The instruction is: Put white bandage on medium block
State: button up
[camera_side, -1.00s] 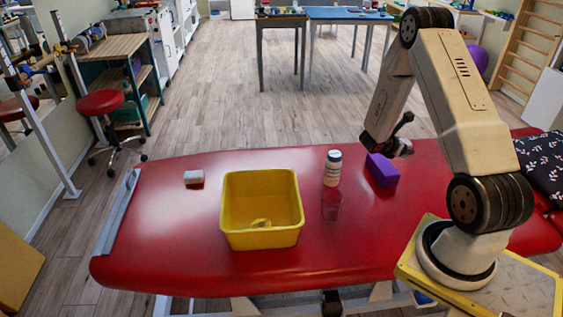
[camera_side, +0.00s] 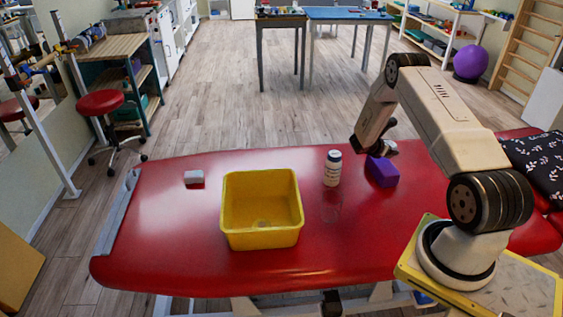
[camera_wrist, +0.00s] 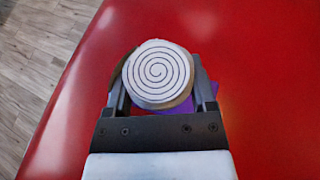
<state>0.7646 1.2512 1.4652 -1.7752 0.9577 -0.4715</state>
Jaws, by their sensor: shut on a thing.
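The white bandage (camera_wrist: 158,72) is a roll with a dark spiral on its end face. In the wrist view my gripper (camera_wrist: 160,85) is shut on it, one finger on each side. In the side view my gripper (camera_side: 384,148) is just above the purple block (camera_side: 383,171), which lies on the red table. In the wrist view the purple block (camera_wrist: 205,97) shows below and beside the bandage, mostly hidden by it and the fingers. I cannot tell whether the bandage touches the block.
A white bottle (camera_side: 332,168) stands left of the purple block. A dark patterned pillow (camera_side: 540,160) is at the right.

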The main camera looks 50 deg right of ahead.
aim_at(383, 163)
jog(key=shift+w+d+f, duration=0.1)
jog(key=shift+d+f, duration=0.05)
jog(key=shift+f, duration=0.05)
jog(key=shift+w+d+f, duration=0.15)
jog(key=shift+f, duration=1.6)
jog(key=shift+f, duration=0.15)
jog(key=o, duration=1.2)
